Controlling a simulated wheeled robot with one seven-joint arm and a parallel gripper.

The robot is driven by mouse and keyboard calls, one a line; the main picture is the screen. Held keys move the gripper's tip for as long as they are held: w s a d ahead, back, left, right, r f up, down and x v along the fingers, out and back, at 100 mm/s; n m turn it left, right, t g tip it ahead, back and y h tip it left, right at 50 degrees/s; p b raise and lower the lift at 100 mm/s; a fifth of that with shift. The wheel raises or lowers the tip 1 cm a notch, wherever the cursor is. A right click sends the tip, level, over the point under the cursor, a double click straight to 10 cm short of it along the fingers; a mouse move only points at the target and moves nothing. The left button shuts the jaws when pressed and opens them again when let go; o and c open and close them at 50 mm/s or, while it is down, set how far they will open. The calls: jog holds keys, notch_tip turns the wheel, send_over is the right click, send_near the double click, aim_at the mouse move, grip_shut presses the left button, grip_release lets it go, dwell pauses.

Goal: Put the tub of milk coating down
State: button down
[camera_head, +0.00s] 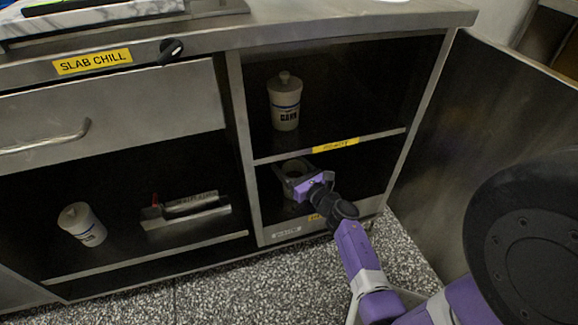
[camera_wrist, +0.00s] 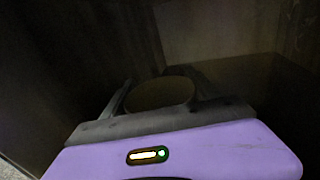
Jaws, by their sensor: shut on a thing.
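The tub of milk coating (camera_head: 296,167) is a pale, round tub inside the lower right compartment of the steel cabinet, below the middle shelf. In the wrist view its round brown top (camera_wrist: 160,93) shows between the two dark fingers. My gripper (camera_head: 297,184) reaches into that compartment from the front and is shut on the tub. My gripper also shows in the wrist view (camera_wrist: 160,95). The tub looks about upright. Its underside is hidden, so I cannot tell whether it touches the compartment floor.
A lidded jar marked "DARK" (camera_head: 285,103) stands on the shelf above. A steel panel (camera_head: 480,150) stands close on the right.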

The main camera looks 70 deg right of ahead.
jog(key=shift+c, duration=1)
grip_release()
jog(key=shift+f, duration=0.15)
